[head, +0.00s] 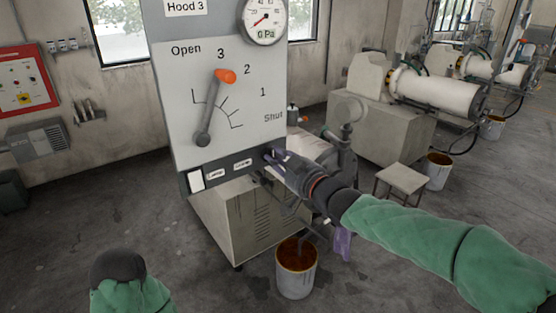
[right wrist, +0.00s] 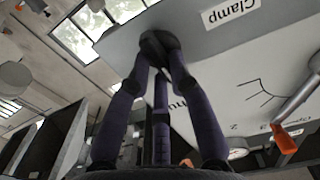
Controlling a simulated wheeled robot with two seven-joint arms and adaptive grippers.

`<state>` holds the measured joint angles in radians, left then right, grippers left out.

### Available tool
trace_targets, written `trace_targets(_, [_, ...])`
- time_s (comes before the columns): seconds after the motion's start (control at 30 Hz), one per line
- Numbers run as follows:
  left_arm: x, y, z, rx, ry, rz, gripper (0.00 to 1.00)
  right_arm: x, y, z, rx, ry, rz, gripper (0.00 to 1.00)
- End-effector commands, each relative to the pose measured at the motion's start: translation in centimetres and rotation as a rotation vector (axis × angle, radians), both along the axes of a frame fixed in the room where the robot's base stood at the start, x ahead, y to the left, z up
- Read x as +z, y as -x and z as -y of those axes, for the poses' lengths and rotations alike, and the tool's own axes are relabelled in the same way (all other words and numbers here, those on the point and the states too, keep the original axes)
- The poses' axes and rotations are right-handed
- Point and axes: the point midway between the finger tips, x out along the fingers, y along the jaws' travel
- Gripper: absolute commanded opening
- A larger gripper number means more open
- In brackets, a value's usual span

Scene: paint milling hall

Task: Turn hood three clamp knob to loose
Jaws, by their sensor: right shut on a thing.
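The dark clamp knob (right wrist: 158,45) sits on the lower strip of the Hood 3 panel (head: 185,90), beside the "Clamp" label (head: 243,163). My right gripper (head: 272,156) reaches the strip's right end and is shut on the knob; its purple fingers close around the knob in the right wrist view (right wrist: 160,55). The fingers cover much of the knob, and I cannot tell its turned position. Part of my left arm shows at the lower left of the head view, but its gripper does not show.
An orange-tipped lever (head: 214,105) on the panel points near 3. A pressure gauge (head: 264,20) is above it. A white switch (head: 196,181) is at the strip's left end. A bucket (head: 296,268) and a stool (head: 402,180) stand on the floor. Floor at left is clear.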

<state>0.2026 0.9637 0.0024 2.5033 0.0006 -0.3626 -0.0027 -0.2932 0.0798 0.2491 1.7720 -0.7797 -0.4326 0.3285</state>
Motion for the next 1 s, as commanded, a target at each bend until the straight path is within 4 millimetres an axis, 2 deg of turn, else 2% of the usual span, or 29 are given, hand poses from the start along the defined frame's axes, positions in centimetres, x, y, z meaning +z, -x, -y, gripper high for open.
trace_targets(0.27, [-2.0,0.0,0.0,0.000,0.000,0.000,0.00,-0.2,0.0,-0.1,-0.001,0.148,0.110,0.00])
trace_targets(1.0, [-6.6,0.0,0.0,0.000,0.000,0.000,0.00,-0.1,0.4,-0.5,-0.001,0.715,0.521,0.00])
